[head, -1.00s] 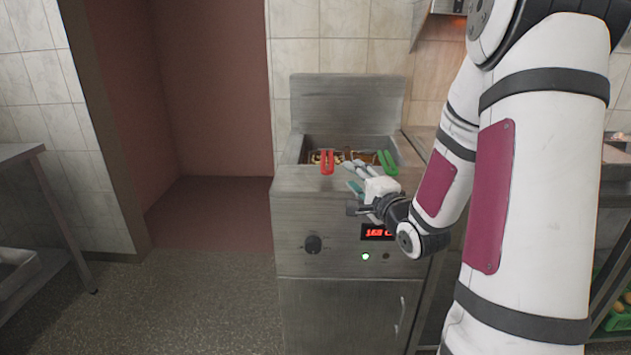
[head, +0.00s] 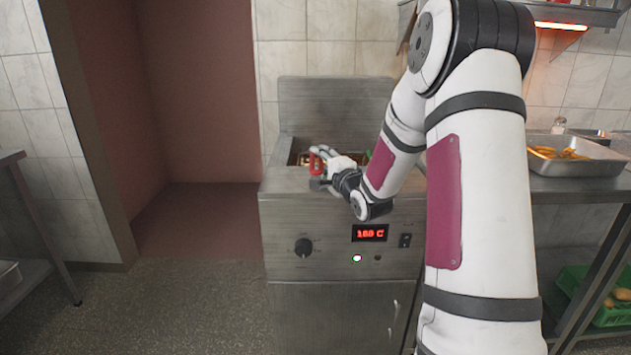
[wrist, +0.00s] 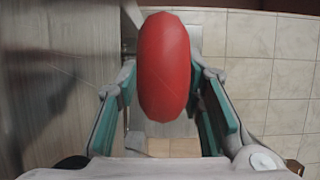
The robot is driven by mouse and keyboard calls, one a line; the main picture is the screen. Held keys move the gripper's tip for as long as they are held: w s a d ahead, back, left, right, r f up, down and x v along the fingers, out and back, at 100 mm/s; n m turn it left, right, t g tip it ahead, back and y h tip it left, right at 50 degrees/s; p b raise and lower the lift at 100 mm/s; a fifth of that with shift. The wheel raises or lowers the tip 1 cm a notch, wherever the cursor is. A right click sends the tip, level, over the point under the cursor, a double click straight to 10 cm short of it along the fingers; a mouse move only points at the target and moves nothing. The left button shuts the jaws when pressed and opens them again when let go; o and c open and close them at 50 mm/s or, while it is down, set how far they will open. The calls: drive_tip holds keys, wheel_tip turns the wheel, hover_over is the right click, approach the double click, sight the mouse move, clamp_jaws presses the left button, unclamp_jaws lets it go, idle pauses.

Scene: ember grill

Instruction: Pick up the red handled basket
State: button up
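The red handle (head: 316,163) of the basket stands at the front left of the fryer in the head view. In the wrist view the red handle (wrist: 164,66) is large and lies between my two teal-padded fingers. The basket body is mostly hidden inside the fryer well.
The steel fryer (head: 300,215) has a lit display reading about 180 C and a knob. A green handle (head: 369,154) is mostly hidden behind my arm. A metal tray with yellow food (head: 575,160) sits on the right counter. Open floor lies to the left.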

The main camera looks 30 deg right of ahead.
drive_tip(key=shift+w, duration=0.45)
drive_tip(key=shift+r, duration=0.1)
clamp_jaws()
wheel_tip(320, 180, up, 10)
drive_tip(key=p, duration=0.2)
drive_tip(key=shift+p, duration=0.35)
